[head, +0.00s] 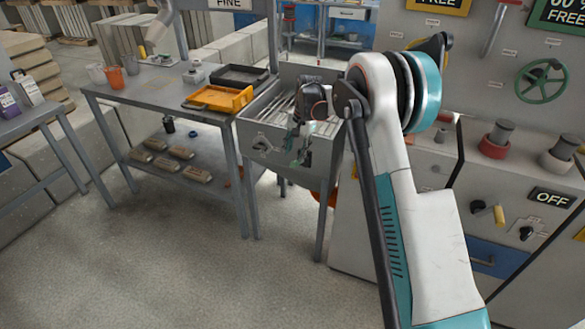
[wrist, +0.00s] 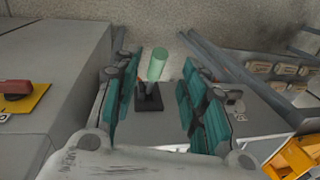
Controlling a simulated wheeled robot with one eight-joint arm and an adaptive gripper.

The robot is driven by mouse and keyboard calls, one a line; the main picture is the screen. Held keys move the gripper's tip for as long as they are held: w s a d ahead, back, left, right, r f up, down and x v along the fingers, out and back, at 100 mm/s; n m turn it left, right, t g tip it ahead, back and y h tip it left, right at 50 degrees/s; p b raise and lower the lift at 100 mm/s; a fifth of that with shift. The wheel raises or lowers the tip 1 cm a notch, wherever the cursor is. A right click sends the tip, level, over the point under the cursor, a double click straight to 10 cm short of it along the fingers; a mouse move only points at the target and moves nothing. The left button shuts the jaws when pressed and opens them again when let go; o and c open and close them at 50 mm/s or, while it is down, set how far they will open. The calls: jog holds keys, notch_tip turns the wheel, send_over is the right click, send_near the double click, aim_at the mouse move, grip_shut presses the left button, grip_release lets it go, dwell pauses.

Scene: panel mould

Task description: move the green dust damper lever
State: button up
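The green lever (wrist: 157,65) stands up from a small dark base (wrist: 149,98) on the front of a grey metal box. In the wrist view it shows between the two teal fingers of my gripper (wrist: 161,78). The fingers are spread, with clear gaps on both sides of the lever, and they do not appear to touch it. In the head view my gripper (head: 298,143) is at the front of the grey sink-like box (head: 258,150). There the gripper partly hides the lever, and it is too small to tell apart clearly.
A red knob on a yellow plate (wrist: 18,95) is on the grey cabinet beside the box. A workbench (head: 165,102) with an orange tray (head: 222,98) and a lower shelf of several blocks (head: 172,165) stands to the left. The floor (head: 200,270) in front is clear.

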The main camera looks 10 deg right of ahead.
aim_at(293, 165)
jog(key=f, duration=0.2)
jog(key=f+b, duration=0.1)
jog(key=f, duration=0.2)
jog(key=a+f+b, duration=0.1)
jog(key=f, duration=0.2)
jog(key=shift+w, duration=0.4)
jog(key=shift+r, duration=0.1)
grip_shut()
